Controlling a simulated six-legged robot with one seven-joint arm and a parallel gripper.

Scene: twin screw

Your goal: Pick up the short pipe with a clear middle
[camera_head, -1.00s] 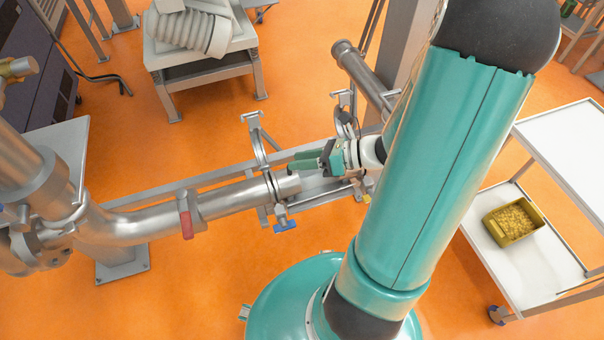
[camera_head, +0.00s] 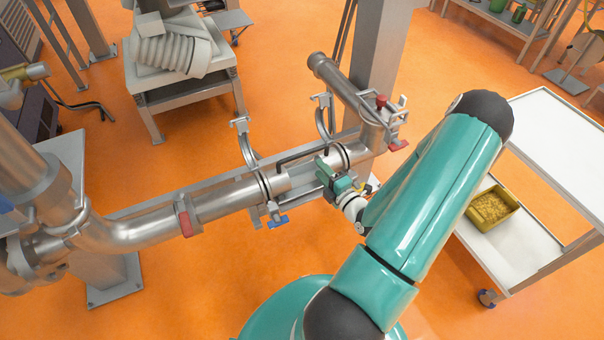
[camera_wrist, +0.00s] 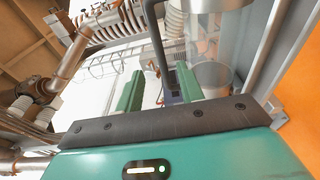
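The short pipe with a clear middle (camera_head: 303,179) sits in the gap between two metal pipe ends. A dark bent handle (camera_head: 301,154) stands out beside it. In the wrist view the clear tube (camera_wrist: 228,48) is right of the fingers, with metal at both ends. The dark handle also shows there (camera_wrist: 154,40), running down between the two green fingers, with no visible contact. My gripper (camera_head: 327,172) is beside the pipe's right part. It is open in the wrist view (camera_wrist: 158,84) and holds nothing.
Two open hinged clamps (camera_head: 246,145) (camera_head: 324,117) stand up at the joints. The metal pipe line (camera_head: 225,200) runs left, and an elbow (camera_head: 372,130) is at right. A white cart (camera_head: 520,250) with a yellow bin (camera_head: 492,208) stands at right. A grey post (camera_head: 378,60) rises behind.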

